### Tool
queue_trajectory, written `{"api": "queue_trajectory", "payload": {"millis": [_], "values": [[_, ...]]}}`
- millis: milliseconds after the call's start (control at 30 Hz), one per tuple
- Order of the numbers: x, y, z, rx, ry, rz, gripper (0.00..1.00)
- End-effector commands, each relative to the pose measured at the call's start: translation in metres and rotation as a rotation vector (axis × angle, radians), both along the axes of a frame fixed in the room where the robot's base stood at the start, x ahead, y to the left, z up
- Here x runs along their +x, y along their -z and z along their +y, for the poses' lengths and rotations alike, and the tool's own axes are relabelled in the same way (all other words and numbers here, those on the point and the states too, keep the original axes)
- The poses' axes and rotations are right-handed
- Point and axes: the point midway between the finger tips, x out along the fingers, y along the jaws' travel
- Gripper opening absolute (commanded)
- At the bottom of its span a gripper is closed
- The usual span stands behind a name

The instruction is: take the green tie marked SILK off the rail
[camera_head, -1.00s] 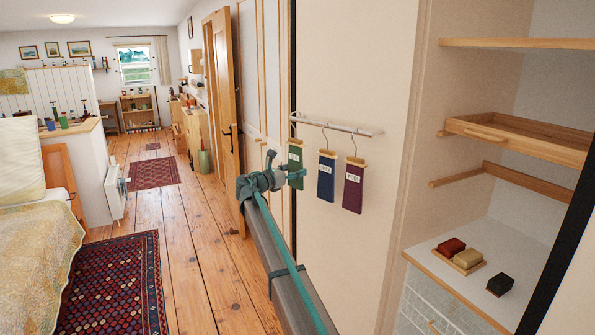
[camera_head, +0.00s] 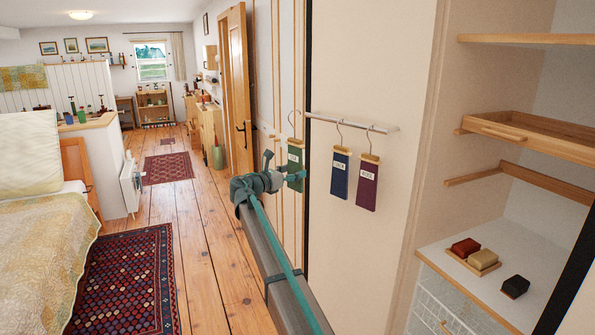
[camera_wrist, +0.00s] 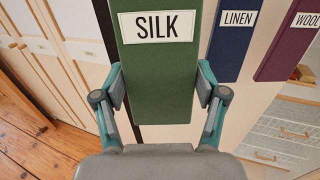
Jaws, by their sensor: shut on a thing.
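The green tie (camera_head: 295,158) hangs upright from a hook. Its white label reads SILK in the wrist view (camera_wrist: 157,80). My gripper (camera_head: 291,178) is shut on the lower part of the green tie, with a finger at each side edge in the wrist view (camera_wrist: 158,90). In the head view, the tie's hook shows just left of the near-white rail's (camera_head: 350,122) left end and appears clear of it. The blue tie (camera_head: 340,174), labelled LINEN in the wrist view, and the purple tie (camera_head: 367,184), labelled WOOL there, hang on the rail.
The blue and purple ties are close to the right of the green one. A pale wardrobe (camera_head: 277,60) stands behind it at left. Shelving with a wooden drawer (camera_head: 520,135) and several small blocks is at right. Open floor (camera_head: 205,250) lies left of my arm.

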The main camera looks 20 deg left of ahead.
Motion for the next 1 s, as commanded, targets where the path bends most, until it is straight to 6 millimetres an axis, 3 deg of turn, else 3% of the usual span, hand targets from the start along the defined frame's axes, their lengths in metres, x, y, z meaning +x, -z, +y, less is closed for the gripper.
{"api": "queue_trajectory", "payload": {"millis": [1000], "values": [[-0.062, 0.000, 0.028, 0.000, -0.001, -0.001, 0.35]]}}
